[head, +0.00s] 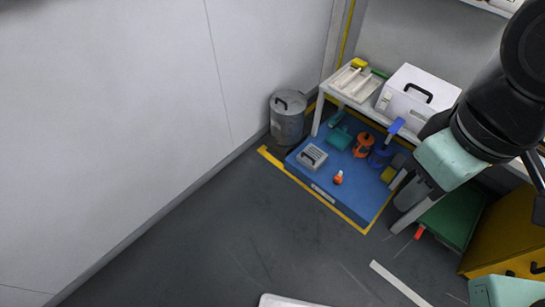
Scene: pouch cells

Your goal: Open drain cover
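A light grey slotted piece with a dark handle (312,157) sits at the left of a low blue platform (345,203), under the white table. It looks like the drain cover, and it appears to lie flat with its handle up. Whether it is open or shut cannot be told at this size. My arm (500,110), black and pale green, comes in from the right side. I cannot make out my gripper's fingers anywhere in the picture. Nothing of mine touches the grey piece.
A lidded grey metal bin (287,122) stands left of the platform. A small orange bottle (338,178), an orange item (363,145) and teal items (340,137) share the platform. A white case (418,94) is on the table.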

